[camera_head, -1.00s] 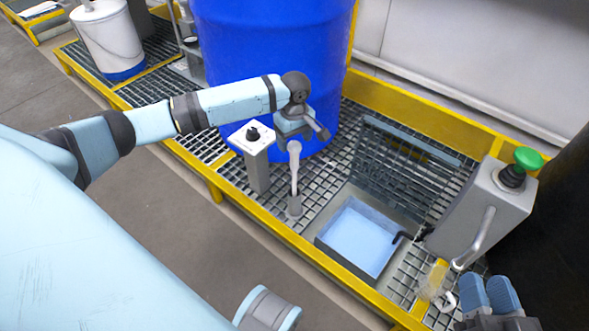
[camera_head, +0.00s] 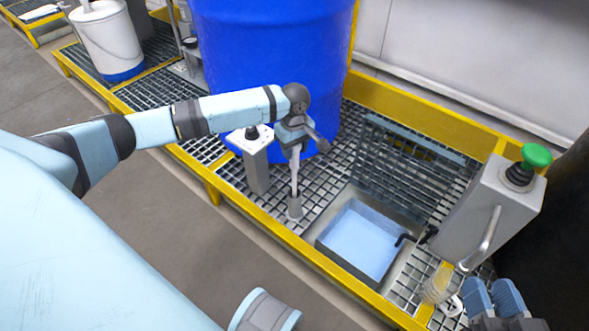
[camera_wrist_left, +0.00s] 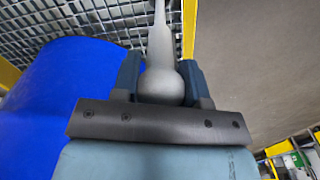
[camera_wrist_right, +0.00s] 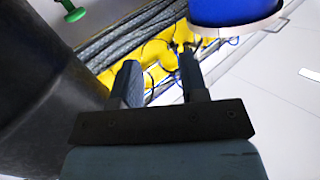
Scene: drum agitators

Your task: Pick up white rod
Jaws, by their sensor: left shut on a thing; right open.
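The white rod (camera_head: 294,178) is pale grey-white and stands near upright on the grating, its lower end in a short grey socket (camera_head: 295,208). Its round knob end (camera_wrist_left: 163,85) sits between the fingers in the left wrist view. My left gripper (camera_head: 294,146) is shut on that knob from above, and hides the top of the rod in the head view. My right gripper (camera_head: 493,297) is open and empty at the lower right, well away from the rod; its spread fingers also show in the right wrist view (camera_wrist_right: 158,78).
A blue drum (camera_head: 265,75) stands right behind the rod. A small grey box with a black knob (camera_head: 255,160) is just left of it. Yellow rails edge the grating.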

